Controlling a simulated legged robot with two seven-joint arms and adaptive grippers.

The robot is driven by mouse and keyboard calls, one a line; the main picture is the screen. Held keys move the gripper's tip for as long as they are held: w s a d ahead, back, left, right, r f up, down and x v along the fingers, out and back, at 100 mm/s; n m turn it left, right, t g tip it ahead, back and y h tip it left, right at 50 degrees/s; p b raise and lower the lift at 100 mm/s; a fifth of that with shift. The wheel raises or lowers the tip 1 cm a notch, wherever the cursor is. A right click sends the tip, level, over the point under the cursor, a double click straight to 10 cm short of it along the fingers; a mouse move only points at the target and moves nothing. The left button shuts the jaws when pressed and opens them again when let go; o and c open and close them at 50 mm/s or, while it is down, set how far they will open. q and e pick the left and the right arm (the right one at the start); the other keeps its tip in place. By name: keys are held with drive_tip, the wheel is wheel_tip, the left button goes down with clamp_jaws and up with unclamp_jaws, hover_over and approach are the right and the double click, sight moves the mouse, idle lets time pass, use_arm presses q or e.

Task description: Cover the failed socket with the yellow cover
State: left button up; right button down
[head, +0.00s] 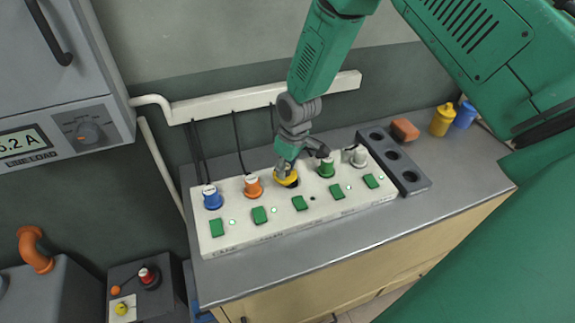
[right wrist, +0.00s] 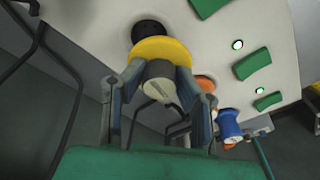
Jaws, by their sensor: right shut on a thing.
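The white socket strip (head: 300,215) lies on the grey counter. Its middle indicator (head: 312,198) looks dark, while the others glow green. My right gripper (head: 286,172) is over the middle socket, shut on a yellow-flanged plug (head: 287,180) with a pale grey, lettered cap; it also shows in the right wrist view (right wrist: 160,50). A black round part (right wrist: 151,31) shows just beyond the yellow flange; I cannot tell whether the plug is seated or lifted. A yellow cup-like piece (head: 441,121), possibly the cover, stands at the back right of the counter. My left gripper is out of view.
A blue plug (head: 211,198) and orange plug (head: 253,187) stand left of my gripper; a green plug (head: 326,168) and a white plug (head: 359,157) stand right.

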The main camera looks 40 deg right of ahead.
sight(295, 170)
drive_tip(key=shift+d+f+b, duration=0.15)
drive_tip(key=shift+f+b, duration=0.15)
drive_tip(key=shift+f, duration=0.4)
drive_tip(key=shift+s+d+f, duration=0.3)
drive_tip(key=shift+s+d, duration=0.15)
drive_tip(key=shift+d, duration=0.25)
drive_tip(key=shift+w+d+f, duration=0.3)
drive_tip(key=shift+d+f, duration=0.05)
drive_tip(key=shift+d, duration=0.25)
drive_tip(key=shift+w+f, duration=0.1)
drive_tip(key=shift+w, duration=0.05)
drive_tip(key=shift+a+r, duration=0.3)
drive_tip(key=shift+a, duration=0.05)
drive_tip(key=shift+a+r, duration=0.2)
drive_tip(key=shift+a, duration=0.2)
drive_tip(key=shift+d+f, duration=0.2)
drive_tip(key=shift+d, duration=0.45)
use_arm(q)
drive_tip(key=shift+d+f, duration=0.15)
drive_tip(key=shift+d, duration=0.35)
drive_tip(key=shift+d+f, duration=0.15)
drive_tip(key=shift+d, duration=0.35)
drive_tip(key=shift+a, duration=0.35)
use_arm(e)
drive_tip(key=shift+a+r, duration=0.1)
drive_tip(key=shift+a, duration=0.25)
